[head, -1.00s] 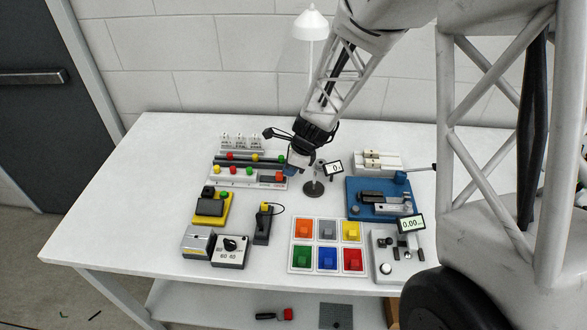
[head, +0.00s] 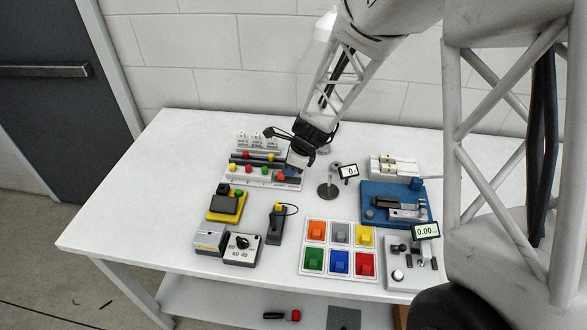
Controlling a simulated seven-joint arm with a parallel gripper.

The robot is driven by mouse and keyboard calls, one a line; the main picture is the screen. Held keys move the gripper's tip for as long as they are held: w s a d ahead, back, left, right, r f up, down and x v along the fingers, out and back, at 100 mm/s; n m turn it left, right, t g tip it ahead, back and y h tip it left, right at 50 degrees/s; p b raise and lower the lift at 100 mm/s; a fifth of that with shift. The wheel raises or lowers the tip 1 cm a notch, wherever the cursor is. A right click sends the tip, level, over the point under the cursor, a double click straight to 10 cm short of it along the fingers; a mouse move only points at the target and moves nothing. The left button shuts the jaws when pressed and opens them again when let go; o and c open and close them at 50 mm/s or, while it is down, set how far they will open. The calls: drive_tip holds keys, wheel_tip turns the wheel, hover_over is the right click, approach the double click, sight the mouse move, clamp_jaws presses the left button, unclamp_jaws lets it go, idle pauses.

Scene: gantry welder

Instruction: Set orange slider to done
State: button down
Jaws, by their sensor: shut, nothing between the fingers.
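A small orange-red block (head: 281,176), probably the orange slider, shows near the right end of a pale control strip (head: 244,178) at the back left of the table. Round red, yellow and green knobs lie along the strip to its left. Any "done" marking is too small to read. My gripper (head: 294,170) is low over the strip's right end, just right of and behind the block. Its fingers look shut and empty. I cannot tell whether they touch the block or the strip.
A row of levers (head: 257,142) stands behind the strip. Coloured trays (head: 341,263) with blocks are at the front, a blue fixture (head: 375,217) right. The table's left side is clear.

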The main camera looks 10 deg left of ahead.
drive_tip(key=shift+d, duration=0.15)
drive_tip(key=shift+d, duration=1.85)
drive_tip(key=v, duration=1)
